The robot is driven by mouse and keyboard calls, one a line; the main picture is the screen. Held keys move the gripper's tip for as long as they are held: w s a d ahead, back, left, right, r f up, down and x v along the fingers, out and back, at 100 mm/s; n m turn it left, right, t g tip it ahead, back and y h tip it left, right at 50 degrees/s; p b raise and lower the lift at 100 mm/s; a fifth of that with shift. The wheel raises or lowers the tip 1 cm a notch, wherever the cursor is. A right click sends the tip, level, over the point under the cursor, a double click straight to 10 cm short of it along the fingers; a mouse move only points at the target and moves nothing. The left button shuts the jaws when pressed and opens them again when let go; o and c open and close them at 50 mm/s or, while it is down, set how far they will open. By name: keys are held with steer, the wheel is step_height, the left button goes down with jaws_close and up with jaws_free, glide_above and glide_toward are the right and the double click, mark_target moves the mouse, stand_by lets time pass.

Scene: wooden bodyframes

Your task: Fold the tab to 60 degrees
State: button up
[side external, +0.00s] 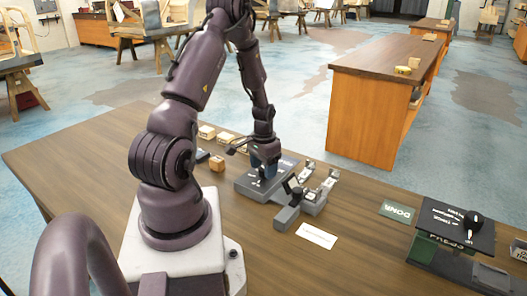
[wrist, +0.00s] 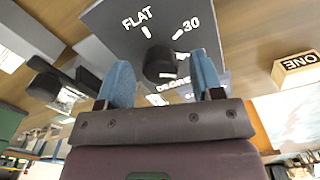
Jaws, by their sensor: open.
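A grey control box (side external: 250,186) stands on the wooden table below my gripper. In the wrist view its dark top panel (wrist: 120,28) carries the words FLAT and 30 with white marks, and a partly hidden word. A dark round knob (wrist: 160,68) stands on that panel between my fingers. My gripper (wrist: 161,62) is open, with one blue finger on each side of the knob; contact cannot be told. My gripper also shows over the box in the side view (side external: 265,166). A grey fixture (side external: 287,216) with metal pieces stands right of the box. I cannot tell the tab or its angle.
A white card (side external: 316,236) lies in front of the fixture. A green DONE plate (side external: 396,211) and a black-topped stand (side external: 440,210) are at the right. Table between card and stand is clear.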

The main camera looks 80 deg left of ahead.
mark_target(263, 170)
step_height(263, 170, up, 12)
stand_by(0.4)
stand_by(0.3)
steer(key=d+r+m+t, duration=0.2)
steer(key=d+r, duration=0.4)
steer(key=d, duration=0.4)
steer(key=s+d+r+m+t, duration=0.1)
steer(key=d+r, duration=0.5)
steer(key=d, duration=0.4)
steer(key=d+r+m+t, duration=0.2)
steer(key=d+r, duration=0.4)
steer(key=d, duration=0.4)
steer(key=shift+s+d+m+t, duration=0.2)
steer(key=shift+s+m+t, duration=0.05)
steer(key=shift+m+t, duration=0.05)
steer(key=shift+a, duration=0.1)
